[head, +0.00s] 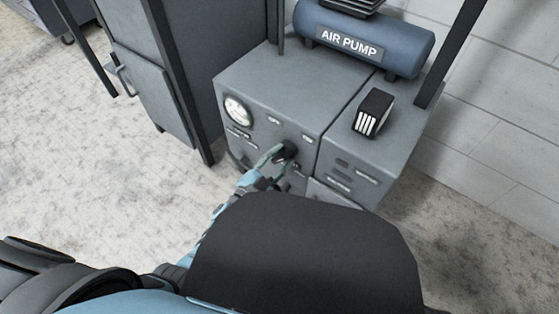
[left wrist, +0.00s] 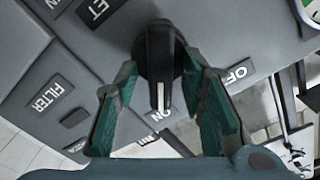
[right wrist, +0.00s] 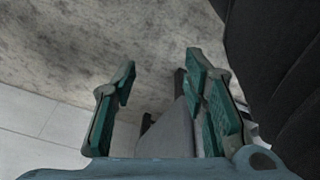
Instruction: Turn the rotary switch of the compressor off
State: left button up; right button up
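The compressor (head: 262,85) is a grey cabinet with a blue tank marked AIR PUMP. Its rotary switch (head: 289,149) is a black knob on the front panel. In the left wrist view the knob (left wrist: 160,62) has a white line that points toward the ON label (left wrist: 160,114); the OFF label (left wrist: 237,76) is to the right. My left gripper (head: 278,158) is at the switch, its fingers (left wrist: 163,80) open on either side of the knob, with no clear grip on it. My right gripper (right wrist: 160,90) is open and empty; my own body hides it in the head view.
A round gauge (head: 237,110) sits at the panel's upper left. A small black box (head: 373,113) with white stripes is on top of the cabinet. A tall grey cabinet (head: 165,70) with dark posts stands to the left. The floor (head: 110,180) in front is clear.

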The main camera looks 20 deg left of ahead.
pick_arm(q)
grip_shut()
jog(key=shift+n, duration=0.3)
pick_arm(e)
jog(key=shift+w, duration=0.1)
pick_arm(q)
jog(key=shift+r+p, duration=0.1)
jog(key=shift+p, duration=0.25)
jog(key=shift+a+n+p, duration=0.15)
jog(key=shift+n+p, duration=0.3)
jog(key=shift+n, duration=0.75)
jog(key=n+p, duration=0.1)
jog(key=n, duration=0.1)
jog(key=shift+a+n, duration=0.1)
jog(key=shift+n, duration=0.2)
jog(key=n, duration=0.3)
jog(key=shift+w+a+n+p, duration=0.1)
jog(key=shift+a+n+p, duration=0.05)
jog(key=shift+n+p, duration=0.2)
jog(key=n, duration=0.4)
jog(key=shift+a+n, duration=0.15)
jog(key=shift+n, duration=0.2)
pick_arm(e)
notch_tip(320, 180, down, 8)
jog(key=shift+d+m+t, duration=0.3)
jog(key=shift+d, duration=0.15)
